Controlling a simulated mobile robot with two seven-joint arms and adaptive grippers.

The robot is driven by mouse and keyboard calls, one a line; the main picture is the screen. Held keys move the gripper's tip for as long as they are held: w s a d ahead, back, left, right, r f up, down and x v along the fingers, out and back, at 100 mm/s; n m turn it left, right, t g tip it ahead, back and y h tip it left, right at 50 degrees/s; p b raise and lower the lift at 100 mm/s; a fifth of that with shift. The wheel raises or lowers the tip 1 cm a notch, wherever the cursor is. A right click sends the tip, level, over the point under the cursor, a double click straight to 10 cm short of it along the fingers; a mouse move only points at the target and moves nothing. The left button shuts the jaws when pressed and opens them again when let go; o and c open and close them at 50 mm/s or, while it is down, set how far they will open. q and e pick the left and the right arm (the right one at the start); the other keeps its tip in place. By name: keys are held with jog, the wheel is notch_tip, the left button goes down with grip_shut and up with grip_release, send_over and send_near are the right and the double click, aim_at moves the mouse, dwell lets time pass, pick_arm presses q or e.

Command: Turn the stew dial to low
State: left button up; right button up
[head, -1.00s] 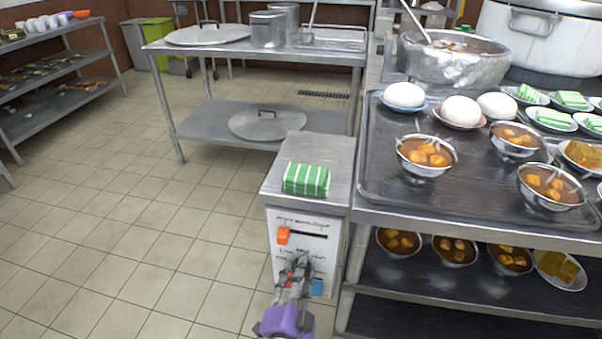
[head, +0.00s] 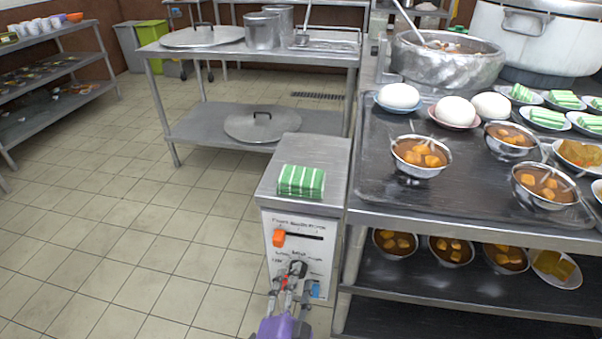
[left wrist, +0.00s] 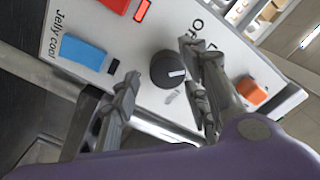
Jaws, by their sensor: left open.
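The stew dial is a round black knob with a pale pointer mark, seen clearly in the left wrist view (left wrist: 165,70). It sits on the white front panel (head: 310,252) of a metal cabinet. The pointer faces right in the wrist view; I cannot tell which printed setting it meets. My left gripper (head: 290,286) is open, low in front of the panel. In the wrist view its fingers (left wrist: 160,64) stand either side of the dial, apparently without gripping it. Contact cannot be told. My right gripper is not in view.
A blue switch (left wrist: 82,52) and a red one (left wrist: 115,4) are close by. A green striped block (head: 301,181) lies on the cabinet. A shelf unit (head: 470,230) with bowls stands right; floor at left is clear.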

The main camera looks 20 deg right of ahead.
pick_arm(q)
jog(key=v, duration=1)
jog(key=shift+s+a, duration=0.2)
jog(key=shift+s, duration=0.1)
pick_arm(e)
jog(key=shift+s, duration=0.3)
